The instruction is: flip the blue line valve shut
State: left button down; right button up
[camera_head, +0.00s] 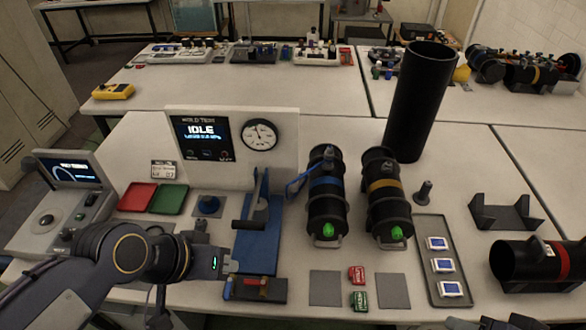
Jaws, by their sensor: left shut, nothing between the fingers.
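A small dark valve block (268,291) lies on the front of the table, with a blue handle (229,287) at its left end and a red handle (263,285) near its middle. My left gripper (230,266) comes in from the left, shut and empty, just above and behind the blue handle. I cannot tell whether its tips touch the handle. The exact angle of the blue handle is too small to tell. Dark parts show at the bottom right edge, but no right gripper fingers can be made out.
A blue press stand (258,243) stands right behind the block. Black cylinders with a blue band (326,187) and a yellow band (384,187) stand to the right. A panel reads IDLE (202,131) beside a gauge (260,135). Grey mats (325,288) lie right of the block.

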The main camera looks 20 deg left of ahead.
aim_at(230, 282)
jog(key=k+j+u, duration=0.1)
jog(key=u, duration=0.4)
jog(key=j+u, duration=0.45)
jog(key=k+l, duration=0.05)
jog(key=l, duration=0.05)
